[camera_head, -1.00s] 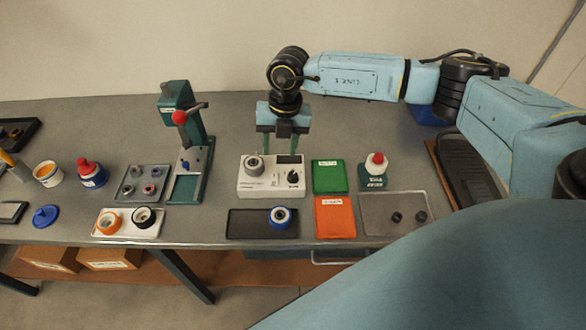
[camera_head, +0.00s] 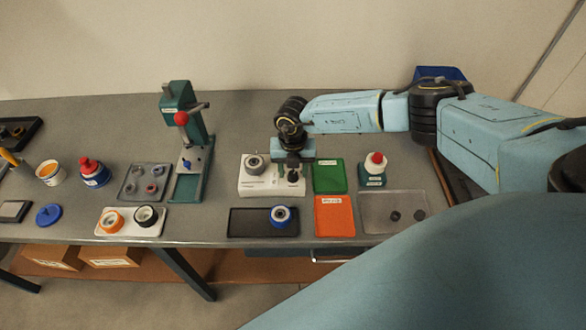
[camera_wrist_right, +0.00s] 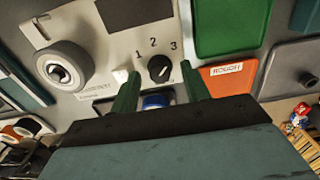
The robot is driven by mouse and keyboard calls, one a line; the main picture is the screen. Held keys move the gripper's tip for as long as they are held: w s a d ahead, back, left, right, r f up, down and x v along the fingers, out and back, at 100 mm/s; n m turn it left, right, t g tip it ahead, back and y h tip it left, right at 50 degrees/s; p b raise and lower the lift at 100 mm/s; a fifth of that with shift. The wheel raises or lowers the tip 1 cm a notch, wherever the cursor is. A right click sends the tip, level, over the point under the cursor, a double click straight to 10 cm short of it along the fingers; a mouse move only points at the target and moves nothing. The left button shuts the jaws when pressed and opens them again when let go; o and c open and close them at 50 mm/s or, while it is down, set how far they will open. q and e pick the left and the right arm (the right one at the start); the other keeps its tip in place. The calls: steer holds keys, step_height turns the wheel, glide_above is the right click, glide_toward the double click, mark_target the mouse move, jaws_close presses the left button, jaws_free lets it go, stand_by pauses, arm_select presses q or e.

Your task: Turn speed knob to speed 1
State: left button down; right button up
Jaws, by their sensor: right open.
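The white machine (camera_head: 258,188) stands mid-table, with a round grey part (camera_head: 254,164) at its left. Its black speed knob (camera_wrist_right: 160,68) shows in the right wrist view, with the printed numbers 1, 2 and 3 around it; its exact pointing is too small to tell. My right gripper (camera_wrist_right: 160,92) is open, its two green fingers apart and empty. In that view the knob appears just beyond the gap between the fingertips; contact cannot be told. In the head view my right gripper (camera_head: 293,172) is over the machine's right part. My left gripper is out of view.
A green tray (camera_head: 329,176) and an orange tray (camera_head: 335,217) lie right of the machine. A dark tray (camera_head: 247,223) with a blue-ringed part lies in front. A green press (camera_head: 187,130) stands left. A red-topped button (camera_head: 375,166) stands right.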

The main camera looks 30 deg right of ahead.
steer(key=shift+f, duration=0.2)
steer(key=shift+c, duration=0.3)
steer(key=c, duration=0.9)
